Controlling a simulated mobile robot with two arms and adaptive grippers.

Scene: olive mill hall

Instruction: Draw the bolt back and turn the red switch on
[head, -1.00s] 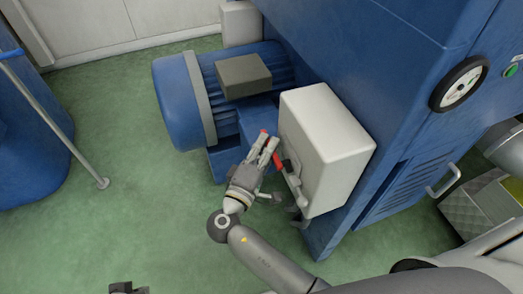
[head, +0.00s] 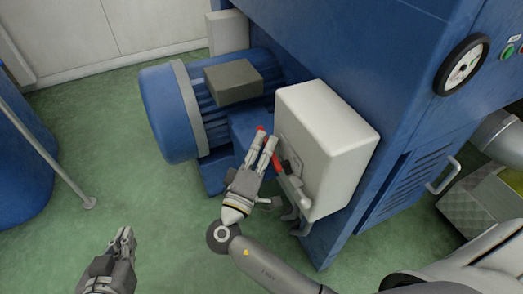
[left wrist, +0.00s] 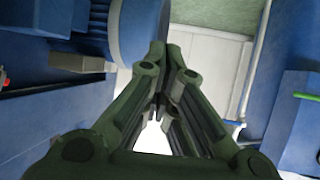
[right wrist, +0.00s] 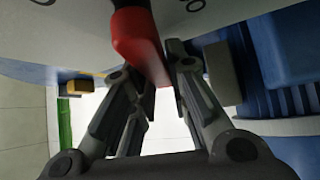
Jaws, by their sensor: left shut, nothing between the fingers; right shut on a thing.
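The red switch (head: 276,162) is a lever on the front of a pale box (head: 335,135). My right gripper (head: 266,140) is at the box front, shut on the red switch. In the right wrist view the red lever (right wrist: 138,45) passes between the fingers. A grey bar with a bent end (head: 298,195), perhaps the bolt, runs down the box front below the lever; its exact position is hard to tell. My left gripper (head: 124,240) is shut and empty above the green floor, well left of the box. Its closed fingers (left wrist: 160,65) fill the left wrist view.
A blue motor (head: 165,115) with a grey block on top (head: 233,82) stands behind the box. The blue machine cabinet (head: 340,45) carries a round gauge (head: 461,66). A thin post (head: 50,150) stands at the left. The green floor between is free.

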